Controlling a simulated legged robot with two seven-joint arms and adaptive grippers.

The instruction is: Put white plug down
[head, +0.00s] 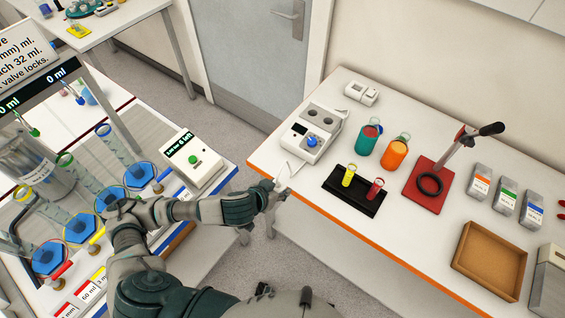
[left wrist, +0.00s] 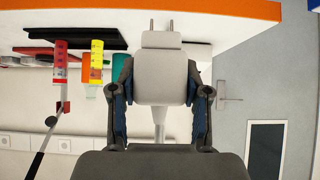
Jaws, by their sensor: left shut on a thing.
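The white plug (left wrist: 160,80) has two metal prongs and a white cord leading from it. My left gripper (left wrist: 161,92) is shut on its sides in the left wrist view, where the surroundings look upside down. In the head view my left gripper (head: 277,188) is at the left front edge of the right table (head: 330,215). The plug is small and hard to make out there. A white cord runs near the gripper from the white device with a blue knob (head: 313,138). My right gripper is not in view.
A white block (head: 362,93) stands at the back of the table. A black holder (head: 345,199) bears yellow and red tubes. Teal (head: 368,138) and orange (head: 396,152) cups stand behind it. A red-based stand (head: 428,187) and brown tray (head: 488,259) are right. The table's left front area is mostly clear.

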